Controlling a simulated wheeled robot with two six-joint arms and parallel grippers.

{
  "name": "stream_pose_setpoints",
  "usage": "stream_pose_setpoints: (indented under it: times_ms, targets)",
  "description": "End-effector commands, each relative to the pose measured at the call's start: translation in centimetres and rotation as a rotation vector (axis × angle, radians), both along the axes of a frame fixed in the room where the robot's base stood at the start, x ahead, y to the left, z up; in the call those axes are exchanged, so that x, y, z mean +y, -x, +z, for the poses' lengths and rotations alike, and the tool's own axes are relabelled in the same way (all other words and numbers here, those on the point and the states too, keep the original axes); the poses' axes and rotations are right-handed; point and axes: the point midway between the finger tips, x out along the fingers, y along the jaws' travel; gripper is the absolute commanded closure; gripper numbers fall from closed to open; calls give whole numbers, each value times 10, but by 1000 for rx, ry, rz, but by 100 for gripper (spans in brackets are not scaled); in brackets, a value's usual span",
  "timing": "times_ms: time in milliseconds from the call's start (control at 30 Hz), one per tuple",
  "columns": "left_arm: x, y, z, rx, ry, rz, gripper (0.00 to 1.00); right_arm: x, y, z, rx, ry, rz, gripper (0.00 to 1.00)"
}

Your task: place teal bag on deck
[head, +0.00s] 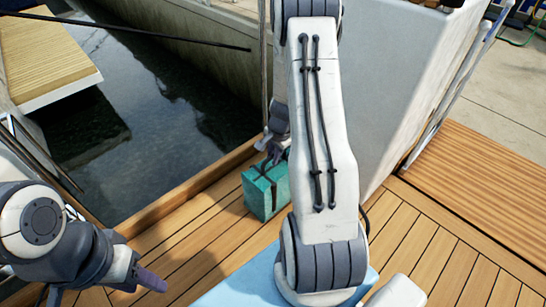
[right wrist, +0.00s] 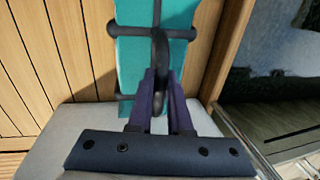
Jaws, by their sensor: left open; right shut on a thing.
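The teal bag (head: 258,196) with dark straps is at the middle of the head view, over the wooden deck (head: 190,265) near its water-side edge. It looks upright there, but I cannot tell whether its base touches the planks. My right gripper (head: 274,152) is above it, partly hidden by my own arm. In the right wrist view, the right gripper (right wrist: 162,85) is shut on the black handle of the teal bag (right wrist: 132,55). My left gripper (head: 103,289) is open and empty at the lower left of the head view.
Dark water (head: 150,100) lies beyond the deck's raised wooden edge. Bare planks lie in front of the bag.

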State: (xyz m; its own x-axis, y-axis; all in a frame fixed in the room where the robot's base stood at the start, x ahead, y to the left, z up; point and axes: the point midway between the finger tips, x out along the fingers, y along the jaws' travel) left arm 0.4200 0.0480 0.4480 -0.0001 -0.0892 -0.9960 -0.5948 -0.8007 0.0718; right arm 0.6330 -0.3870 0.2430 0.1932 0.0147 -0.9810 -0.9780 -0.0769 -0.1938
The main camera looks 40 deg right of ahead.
Motion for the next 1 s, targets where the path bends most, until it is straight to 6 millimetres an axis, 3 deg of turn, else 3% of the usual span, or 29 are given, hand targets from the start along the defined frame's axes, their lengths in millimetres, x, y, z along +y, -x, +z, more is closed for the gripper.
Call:
stream_pose_setpoints:
  times_ms: [33, 67, 100, 133, 533, 1000]
  targets:
    - [0, 0, -3, 0, 0, 0, 50, -1, -1, -2, -2, 2, 0, 100]
    - [0, 0, -2, 0, 0, 0, 50, 0, 0, -2, 0, 0, 0, 72]
    - [0, 0, -1, 0, 0, 0, 50, 0, 0, -2, 0, 0, 0, 56]
    - [0, 0, -1, 0, 0, 0, 50, 0, 0, -2, 0, 0, 0, 53]
    - [0, 0, 6, 0, 0, 0, 50, 0, 0, 6, 0, 0, 0, 53]
    - [0, 0, 73, 0, 0, 0, 50, -1, 17, 95, -1, 0, 0, 53]
